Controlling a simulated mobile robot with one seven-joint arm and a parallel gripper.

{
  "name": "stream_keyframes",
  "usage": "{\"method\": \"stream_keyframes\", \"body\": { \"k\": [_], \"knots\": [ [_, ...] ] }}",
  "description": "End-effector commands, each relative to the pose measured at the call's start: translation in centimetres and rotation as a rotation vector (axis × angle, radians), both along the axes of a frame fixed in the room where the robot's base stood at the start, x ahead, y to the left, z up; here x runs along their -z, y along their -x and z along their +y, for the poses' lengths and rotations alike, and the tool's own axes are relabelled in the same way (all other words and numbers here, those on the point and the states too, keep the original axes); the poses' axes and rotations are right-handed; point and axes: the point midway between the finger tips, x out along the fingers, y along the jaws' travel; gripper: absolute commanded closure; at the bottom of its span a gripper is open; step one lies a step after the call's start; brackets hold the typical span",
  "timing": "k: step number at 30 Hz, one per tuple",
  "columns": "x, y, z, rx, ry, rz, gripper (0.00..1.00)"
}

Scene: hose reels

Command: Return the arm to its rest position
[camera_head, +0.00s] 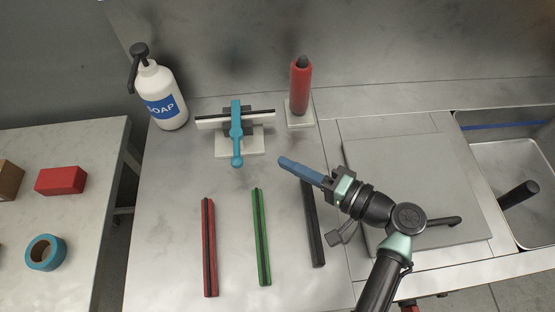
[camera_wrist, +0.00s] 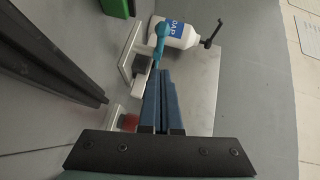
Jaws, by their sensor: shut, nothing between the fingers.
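My gripper (camera_head: 283,162) is in the head view, over the metal counter, with its blue fingers together and nothing between them. In the wrist view the two blue fingers (camera_wrist: 162,75) lie close side by side. My arm reaches in from the bottom right of the head view and covers part of the grey board.
Red (camera_head: 209,247), green (camera_head: 261,237) and black (camera_head: 313,224) bars lie on the counter. A soap bottle (camera_head: 160,100) and a red bottle (camera_head: 300,87) stand at the back. A grey board (camera_head: 420,180) and a sink (camera_head: 515,165) are right. A side table (camera_head: 90,150) is left.

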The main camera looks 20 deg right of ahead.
Motion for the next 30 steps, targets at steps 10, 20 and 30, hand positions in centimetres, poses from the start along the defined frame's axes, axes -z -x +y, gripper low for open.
{"method": "stream_keyframes", "body": {
  "k": [10,20,30],
  "knots": [
    [-0.8,4.8,-2.7,0.003,0.001,-0.002,1.00],
    [-0.9,5.3,-3.0,0.003,0.001,-0.002,1.00],
    [-11.1,-6.2,-1.4,0.094,0.521,-0.071,1.00]
  ]
}}
